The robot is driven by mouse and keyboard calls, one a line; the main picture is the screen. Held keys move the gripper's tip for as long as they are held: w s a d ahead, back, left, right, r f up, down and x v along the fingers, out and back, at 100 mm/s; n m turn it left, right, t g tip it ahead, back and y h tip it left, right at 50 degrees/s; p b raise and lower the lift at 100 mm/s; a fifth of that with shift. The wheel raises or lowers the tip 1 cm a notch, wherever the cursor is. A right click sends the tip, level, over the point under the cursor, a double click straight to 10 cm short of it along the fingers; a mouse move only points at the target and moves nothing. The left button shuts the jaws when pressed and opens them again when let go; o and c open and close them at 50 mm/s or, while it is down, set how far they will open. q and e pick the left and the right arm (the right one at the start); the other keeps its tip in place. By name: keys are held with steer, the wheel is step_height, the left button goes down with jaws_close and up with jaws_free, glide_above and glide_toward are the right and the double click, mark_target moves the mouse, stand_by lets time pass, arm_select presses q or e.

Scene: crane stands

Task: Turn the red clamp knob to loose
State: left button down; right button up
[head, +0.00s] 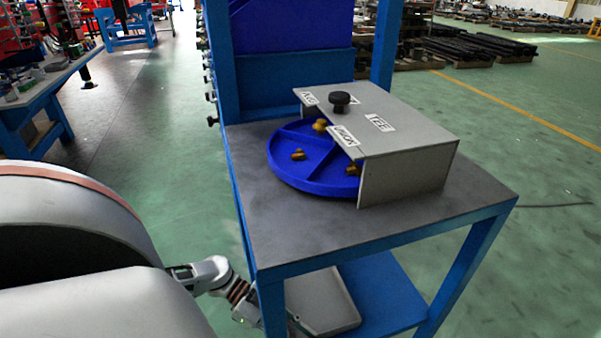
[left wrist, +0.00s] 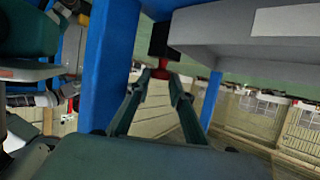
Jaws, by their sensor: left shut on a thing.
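In the left wrist view, the red clamp knob (left wrist: 161,72) is small and sits below a black block, close to a blue post. My left gripper (left wrist: 160,82) reaches up to it from below, with one fingertip on each side. It is shut on the red knob, whose lower part lies between the tips. The knob's setting cannot be read here. In the head view, my left arm goes down beside the blue table's front left leg, and neither its fingertips nor the knob can be made out. My right gripper is in neither view.
The grey tabletop (head: 310,235) carries a round blue divided tray (head: 310,188) with several brass-coloured pieces, partly under a grey labelled cover (head: 415,135) with a black knob (head: 340,99). A grey panel (head: 330,305) lies on the lower shelf. Floor to the right is clear.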

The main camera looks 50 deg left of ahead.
arm_select(q)
steer(key=c, duration=2)
jaws_free()
steer(key=shift+o, duration=1.1)
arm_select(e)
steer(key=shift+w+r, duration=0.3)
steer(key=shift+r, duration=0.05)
arm_select(q)
steer(key=shift+s+d+f, duration=0.1)
steer(key=shift+s, duration=0.05)
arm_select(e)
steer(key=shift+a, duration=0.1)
